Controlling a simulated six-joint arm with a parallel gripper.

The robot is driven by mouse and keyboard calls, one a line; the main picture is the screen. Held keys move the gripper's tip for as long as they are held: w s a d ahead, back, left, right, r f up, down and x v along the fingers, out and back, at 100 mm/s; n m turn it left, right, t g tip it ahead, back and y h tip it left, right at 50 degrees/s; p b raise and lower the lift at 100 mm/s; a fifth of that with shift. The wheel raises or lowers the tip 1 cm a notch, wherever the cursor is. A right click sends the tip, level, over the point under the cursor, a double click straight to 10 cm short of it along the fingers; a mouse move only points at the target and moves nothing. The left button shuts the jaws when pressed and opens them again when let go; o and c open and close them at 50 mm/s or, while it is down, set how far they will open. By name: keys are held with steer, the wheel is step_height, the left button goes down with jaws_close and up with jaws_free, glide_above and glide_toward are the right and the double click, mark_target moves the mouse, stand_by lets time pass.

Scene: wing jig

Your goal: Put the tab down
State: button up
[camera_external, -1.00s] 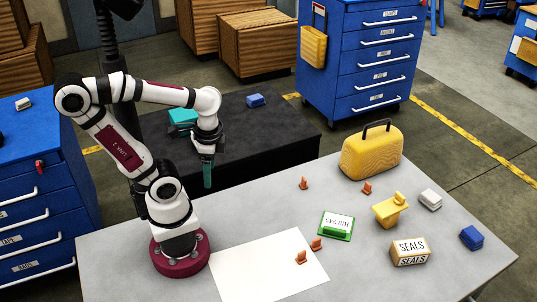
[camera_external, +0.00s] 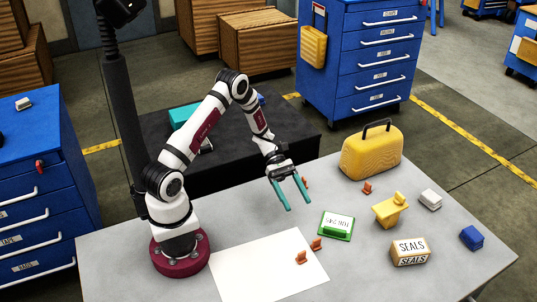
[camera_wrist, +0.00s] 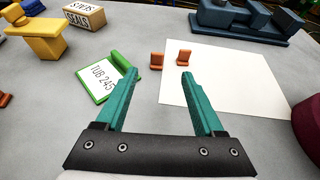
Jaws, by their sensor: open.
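Several small orange tabs stand on the grey table. One tab (camera_external: 316,244) and another tab (camera_external: 300,257) are at the white sheet's upper right edge; both show in the wrist view (camera_wrist: 184,57). A third tab (camera_external: 367,188) stands near the yellow case. A fourth tab (camera_external: 306,182) is partly hidden behind my gripper. My gripper (camera_external: 298,207) has its teal fingers spread wide and pointing down above the table, left of the green clipboard.
The white sheet (camera_external: 265,265) lies in front. The green-edged clipboard (camera_external: 337,226), yellow stand (camera_external: 390,210), SEALS box (camera_external: 410,252), yellow case (camera_external: 370,152), white block (camera_external: 430,199) and blue block (camera_external: 472,237) are to the right. A dark blue object (camera_wrist: 240,22) shows in the wrist view.

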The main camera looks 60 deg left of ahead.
mark_target(317, 239)
steer(key=x, duration=1.4)
steer(key=shift+w+a+f, duration=0.2)
steer(key=shift+w+f, duration=0.05)
steer(key=shift+f, duration=0.05)
jaws_close()
